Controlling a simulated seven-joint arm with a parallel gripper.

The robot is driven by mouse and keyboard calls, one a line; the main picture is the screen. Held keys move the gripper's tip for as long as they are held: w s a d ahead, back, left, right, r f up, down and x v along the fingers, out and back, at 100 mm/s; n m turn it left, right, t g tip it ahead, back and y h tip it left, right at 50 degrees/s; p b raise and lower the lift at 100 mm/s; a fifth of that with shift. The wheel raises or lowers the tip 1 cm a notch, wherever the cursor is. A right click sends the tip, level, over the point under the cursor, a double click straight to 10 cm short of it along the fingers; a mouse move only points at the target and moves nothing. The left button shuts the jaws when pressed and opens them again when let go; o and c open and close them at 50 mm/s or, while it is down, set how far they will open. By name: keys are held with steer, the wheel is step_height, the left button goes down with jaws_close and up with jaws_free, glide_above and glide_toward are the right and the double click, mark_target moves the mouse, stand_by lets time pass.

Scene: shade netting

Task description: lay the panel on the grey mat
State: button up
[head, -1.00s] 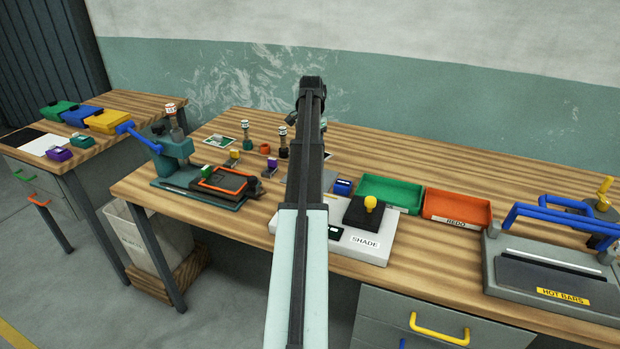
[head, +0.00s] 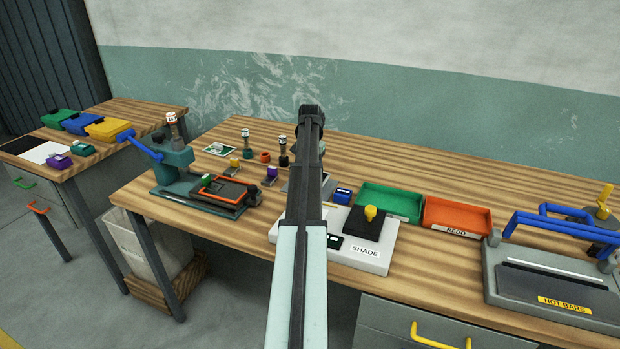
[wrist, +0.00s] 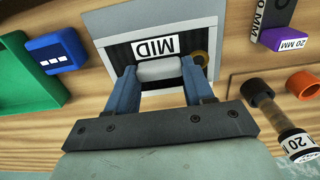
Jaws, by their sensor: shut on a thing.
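My gripper (wrist: 158,70) shows in the wrist view, its two blue fingers shut on a light grey grip piece of the panel. The panel (wrist: 120,53) is dark with a white label reading MID, upside down in this view. It is over the grey mat (wrist: 165,17), whose bare part shows beyond it. I cannot tell whether the panel touches the mat.
A blue block (wrist: 57,52) and a green tray (wrist: 22,75) are left in the wrist view. A purple 20 MM block (wrist: 283,39), an orange ring (wrist: 303,84) and a labelled bottle (wrist: 280,120) are right. The SHADE stand (head: 290,232) is near the front edge.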

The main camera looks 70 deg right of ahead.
steer(key=shift+f, duration=1.8)
steer(key=o, duration=1.1)
steer(key=shift+f, duration=0.15)
step_height(320, 180, up, 12)
steer(key=shift+r, duration=0.15)
